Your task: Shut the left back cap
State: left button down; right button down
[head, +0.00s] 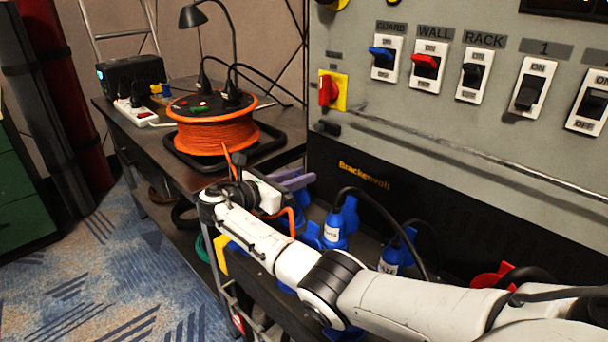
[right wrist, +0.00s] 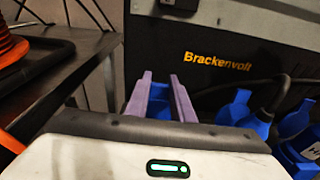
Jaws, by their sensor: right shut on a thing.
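My right gripper (head: 298,181) reaches to the left end of the row of blue sockets under the panel. In the right wrist view its two purple fingers (right wrist: 160,78) are closed around a blue piece (right wrist: 158,102), which looks like the left back cap. Most of that piece is hidden by the fingers and the gripper body, so I cannot tell how far it is tilted. To its right, a blue plug (head: 335,232) sits in a socket with its blue cap (head: 350,212) raised behind it. My left gripper is not in view.
A second blue plug (head: 391,258) and a red socket (head: 494,276) lie further right, close to my arm. Black cables loop above them. An orange cable reel (head: 214,133) stands in a black tray on the table at left. The switch panel (head: 450,120) rises behind.

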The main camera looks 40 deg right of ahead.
jog(key=a, duration=0.1)
jog(key=a+f+h, duration=0.1)
jog(key=a, duration=0.1)
jog(key=shift+s+a, duration=0.2)
jog(key=shift+a, duration=0.1)
dwell(0.5)
jog(key=c, duration=1.5)
grip_release()
jog(key=shift+h, duration=0.3)
jog(key=shift+r, duration=0.1)
jog(key=a, duration=0.7)
jog(key=a+b, duration=0.1)
jog(key=a, duration=0.2)
jog(key=shift+s+a, duration=0.15)
jog(key=shift+s, duration=0.25)
jog(key=shift+c, duration=0.3)
